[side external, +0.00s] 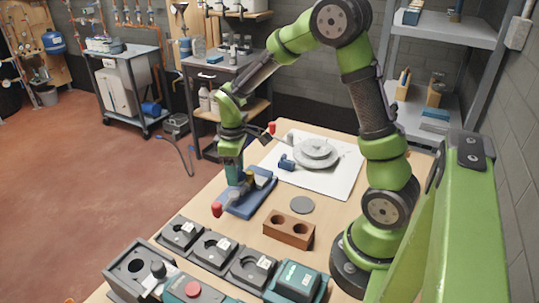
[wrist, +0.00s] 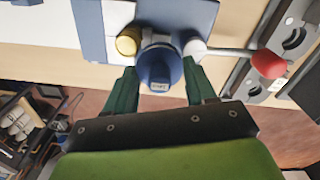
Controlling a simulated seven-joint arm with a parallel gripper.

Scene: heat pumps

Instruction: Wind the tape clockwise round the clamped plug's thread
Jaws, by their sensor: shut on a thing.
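My gripper (wrist: 161,68) has its two green fingers on either side of a blue round piece, which looks like the tape spool (wrist: 160,68), and is shut on it. In the side view my gripper (side external: 233,172) points down at the blue vise (side external: 262,186) on the bench. A brass-yellow plug (wrist: 128,40) shows beside the spool in the wrist view, close to the left finger. A white round part (wrist: 194,48) is on the other side. The plug's thread and any tape on it are too small or hidden to tell.
A bar with a red knob (wrist: 268,63) sticks out from the vise; the knob also shows in the side view (side external: 217,209). A brown block with holes (side external: 288,231), a grey disc (side external: 302,205) and several dark chargers (side external: 213,246) lie nearby. A white board (side external: 330,180) carries round plates.

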